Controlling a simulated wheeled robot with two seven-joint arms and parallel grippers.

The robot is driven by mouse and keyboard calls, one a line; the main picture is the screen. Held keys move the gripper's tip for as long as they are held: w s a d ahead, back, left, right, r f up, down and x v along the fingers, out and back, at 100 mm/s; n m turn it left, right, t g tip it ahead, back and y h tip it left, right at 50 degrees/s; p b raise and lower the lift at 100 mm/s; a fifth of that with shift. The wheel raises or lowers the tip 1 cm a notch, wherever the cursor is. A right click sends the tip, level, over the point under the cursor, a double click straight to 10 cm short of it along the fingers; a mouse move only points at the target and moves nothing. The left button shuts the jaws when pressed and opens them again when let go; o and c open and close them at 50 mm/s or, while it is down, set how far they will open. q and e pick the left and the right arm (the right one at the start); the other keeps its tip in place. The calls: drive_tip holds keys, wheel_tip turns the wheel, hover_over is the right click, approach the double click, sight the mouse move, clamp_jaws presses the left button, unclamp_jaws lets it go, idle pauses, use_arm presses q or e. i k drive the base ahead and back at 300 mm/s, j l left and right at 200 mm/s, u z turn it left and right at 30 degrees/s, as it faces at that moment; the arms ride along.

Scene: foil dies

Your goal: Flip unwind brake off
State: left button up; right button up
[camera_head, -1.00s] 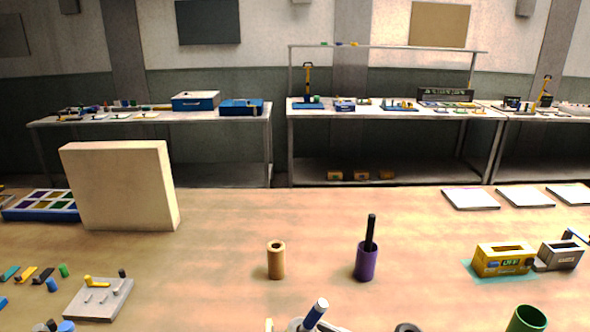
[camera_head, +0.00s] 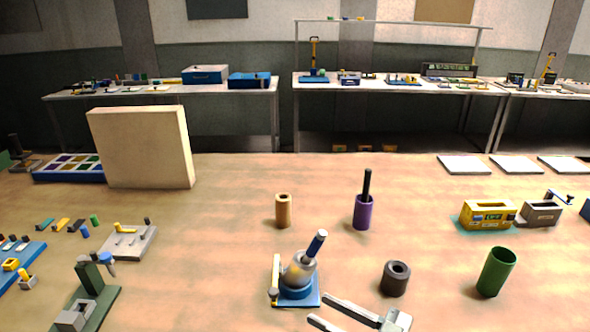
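A device on a blue square base (camera_head: 296,291) stands at the bottom centre of the head view. My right gripper (camera_head: 318,308) comes in from the bottom right, fingers pointing left. Its fingers are apart with nothing between them, just right of and nearer than the blue base. My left gripper is not in view.
A dark ring (camera_head: 396,279) and a green cup (camera_head: 496,272) stand to the right. A tan cylinder (camera_head: 283,211) and a purple holder (camera_head: 363,213) with a black rod stand behind. A grey plate with pegs (camera_head: 128,243) and a beige panel (camera_head: 142,148) are left. The table between is clear.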

sight(276, 274)
drive_tip(key=k, duration=1.1)
